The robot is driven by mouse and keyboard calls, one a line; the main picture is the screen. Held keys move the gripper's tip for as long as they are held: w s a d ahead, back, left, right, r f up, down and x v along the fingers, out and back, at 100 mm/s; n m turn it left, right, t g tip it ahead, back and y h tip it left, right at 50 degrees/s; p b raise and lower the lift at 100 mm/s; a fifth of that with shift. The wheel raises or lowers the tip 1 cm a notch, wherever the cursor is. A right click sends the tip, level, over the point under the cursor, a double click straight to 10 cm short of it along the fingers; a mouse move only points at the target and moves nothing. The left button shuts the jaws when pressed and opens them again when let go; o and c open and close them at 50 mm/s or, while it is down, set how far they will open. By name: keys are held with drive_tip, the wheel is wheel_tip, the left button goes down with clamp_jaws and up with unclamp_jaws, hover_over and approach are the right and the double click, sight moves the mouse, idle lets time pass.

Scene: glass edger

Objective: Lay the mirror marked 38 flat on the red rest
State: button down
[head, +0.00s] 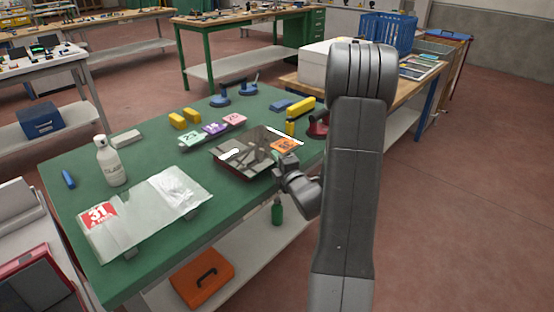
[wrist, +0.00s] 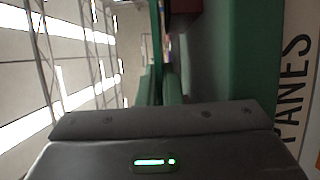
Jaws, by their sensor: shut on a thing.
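The mirror (head: 240,150) is a grey reflective pane with an orange label on its right corner; the label's number is too small to read surely. It lies flat or nearly so over the right part of the green table. A dark reddish edge shows along its near side, perhaps the red rest, mostly hidden by the mirror; I cannot tell whether they touch. My gripper (head: 281,163) is shut on the mirror's near right edge, beside the label. In the wrist view my gripper (wrist: 160,85) shows its greenish fingers close together; bright ceiling shapes fill the left side.
A pane labelled 31 (head: 140,212) lies at the table's front left, by a white bottle (head: 111,163). Coloured number tags (head: 213,130), yellow blocks (head: 178,121) and blue suction cups (head: 220,99) stand behind the mirror. A dark red cup (head: 318,125) is close to my arm.

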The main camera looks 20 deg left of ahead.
drive_tip(key=shift+f+b, duration=0.3)
drive_tip(key=c, duration=1.5)
unclamp_jaws()
drive_tip(key=shift+f, duration=0.1)
drive_tip(key=shift+s+d, duration=0.1)
drive_tip(key=v, duration=1.3)
drive_tip(key=shift+s+d, duration=0.2)
